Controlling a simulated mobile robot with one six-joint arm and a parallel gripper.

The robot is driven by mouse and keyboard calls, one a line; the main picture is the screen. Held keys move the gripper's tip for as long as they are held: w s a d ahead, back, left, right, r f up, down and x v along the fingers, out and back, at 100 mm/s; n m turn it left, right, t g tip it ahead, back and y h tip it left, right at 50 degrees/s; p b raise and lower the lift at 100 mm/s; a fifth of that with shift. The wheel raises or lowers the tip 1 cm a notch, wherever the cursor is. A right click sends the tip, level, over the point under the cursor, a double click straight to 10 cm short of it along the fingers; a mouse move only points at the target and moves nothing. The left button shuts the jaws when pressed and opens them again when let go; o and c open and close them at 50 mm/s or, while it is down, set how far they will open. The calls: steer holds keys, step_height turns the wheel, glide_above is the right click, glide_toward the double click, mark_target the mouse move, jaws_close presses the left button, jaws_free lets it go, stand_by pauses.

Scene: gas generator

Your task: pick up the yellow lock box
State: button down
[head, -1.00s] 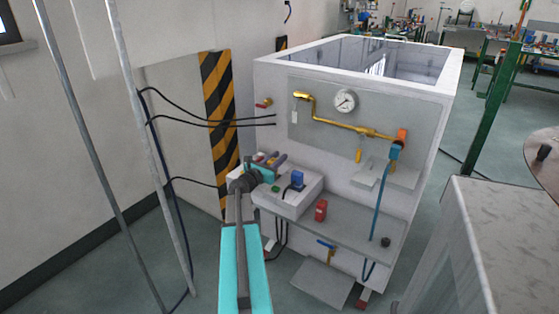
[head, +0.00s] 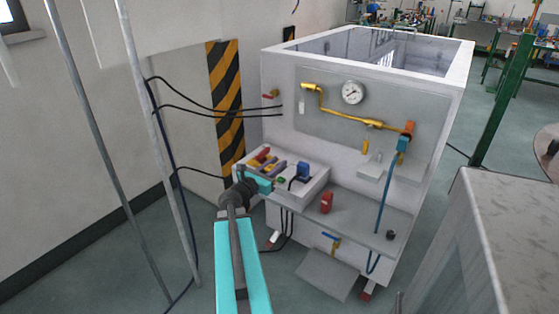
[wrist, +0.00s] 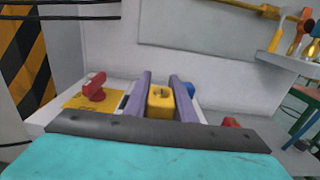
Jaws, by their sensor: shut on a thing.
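The yellow lock box (wrist: 161,100) is a small block with a dark recess in its top, in the middle of the wrist view. My gripper (wrist: 161,92) has its two purple fingers on either side of it, shut on it. In the head view my gripper (head: 274,168) is over the left part of the white control box on the machine's front. The lock box is hard to make out there. Whether it touches the surface below is unclear.
A red switch on a yellow plate (wrist: 92,90) is left of the fingers. A blue plug (head: 303,171) sits to the right on the control box, and a red block (head: 326,202) stands on the shelf. Yellow piping and a gauge (head: 352,92) are above. Black cables hang at left.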

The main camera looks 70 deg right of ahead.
steer(key=shift+s+a+r, duration=0.1)
steer(key=shift+a, duration=0.75)
